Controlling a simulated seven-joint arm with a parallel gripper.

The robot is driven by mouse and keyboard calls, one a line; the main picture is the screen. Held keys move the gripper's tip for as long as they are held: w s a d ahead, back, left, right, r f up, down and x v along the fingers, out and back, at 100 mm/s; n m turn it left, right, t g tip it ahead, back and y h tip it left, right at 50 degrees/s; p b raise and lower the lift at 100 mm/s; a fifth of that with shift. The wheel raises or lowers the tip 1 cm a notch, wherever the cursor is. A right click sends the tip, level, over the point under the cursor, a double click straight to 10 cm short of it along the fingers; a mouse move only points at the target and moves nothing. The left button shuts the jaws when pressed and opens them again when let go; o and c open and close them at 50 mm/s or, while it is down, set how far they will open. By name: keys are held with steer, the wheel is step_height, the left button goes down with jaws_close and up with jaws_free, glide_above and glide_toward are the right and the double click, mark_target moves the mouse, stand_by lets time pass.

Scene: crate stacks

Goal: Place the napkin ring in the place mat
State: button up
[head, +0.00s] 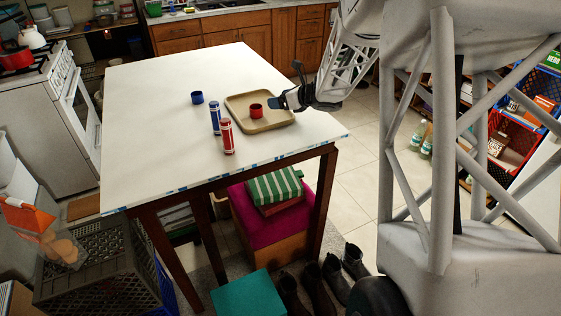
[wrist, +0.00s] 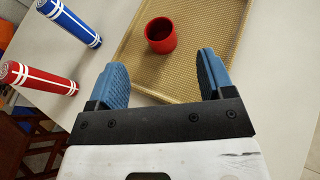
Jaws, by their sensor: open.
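A short red ring or cup (head: 256,112), which may be the napkin ring, stands upright on a tan, rimmed, woven-looking mat or tray (head: 277,123). The wrist view shows the red piece (wrist: 160,35) with a dark hollow top, and the tan mat (wrist: 125,62) under it. A similar short blue piece (head: 197,97) stands on the bare table, left of the mat. My gripper (head: 284,101) is just right of the red piece, over the mat's right part. In the wrist view my gripper (wrist: 164,75) is open and empty, with the red piece beyond its fingertips, apart from them.
A tall blue banded cylinder (head: 215,118) and a red one (head: 227,137) stand left of the mat, towards the near edge. The white table (head: 150,130) is otherwise clear. A stool with a green striped item (head: 273,187) is below it.

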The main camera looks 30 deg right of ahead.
steer(key=s+a+r+m+h, duration=0.35)
steer(key=s+r+m, duration=0.2)
steer(key=m, duration=0.45)
steer(key=s+a+r+m+h, duration=0.3)
steer(key=s+r+m+h, duration=0.3)
steer(key=m, duration=0.5)
steer(key=s+a+m+g+y, duration=0.1)
steer(key=s+a+m+g, duration=0.2)
steer(key=s, duration=0.7)
steer(key=s+a+f+m+g+y, duration=0.1)
steer(key=s+a+m+g, duration=0.2)
steer(key=s+a+m, duration=0.4)
steer(key=s+a+f+m+g+y, duration=0.1)
steer(key=s+a+m+g, duration=0.2)
steer(key=s+m, duration=0.7)
steer(key=s+a, duration=0.2)
steer(key=s, duration=0.3)
steer(key=shift+a, duration=0.2)
